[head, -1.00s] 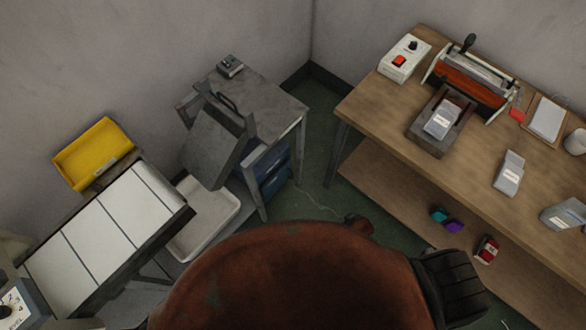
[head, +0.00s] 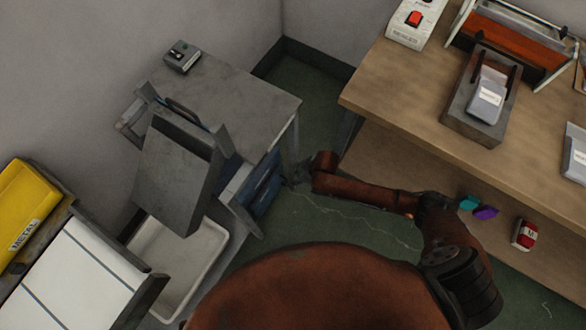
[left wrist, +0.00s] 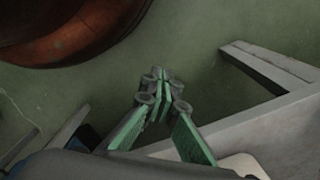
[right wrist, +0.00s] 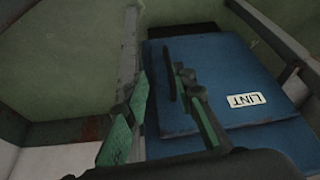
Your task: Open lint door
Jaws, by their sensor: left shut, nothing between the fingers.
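The lint door is a blue panel (right wrist: 215,80) with a white LINT label (right wrist: 245,99) in the right wrist view. In the head view the blue lint unit (head: 262,187) sits under the grey table, and its front is partly hidden. My right gripper (right wrist: 155,88) is open, its green-padded fingers at the panel's left edge. One finger lies over the blue side and the other left of the edge; I cannot tell whether they touch. My left gripper (left wrist: 158,78) is shut and empty above the floor, beside grey frame bars.
The grey table (head: 230,95) carries a small control box (head: 181,57) and a tilted grey panel (head: 177,170). A pale tray (head: 185,255) lies below. A wooden bench (head: 400,75) stands right, with a lower shelf. Green floor is open between them.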

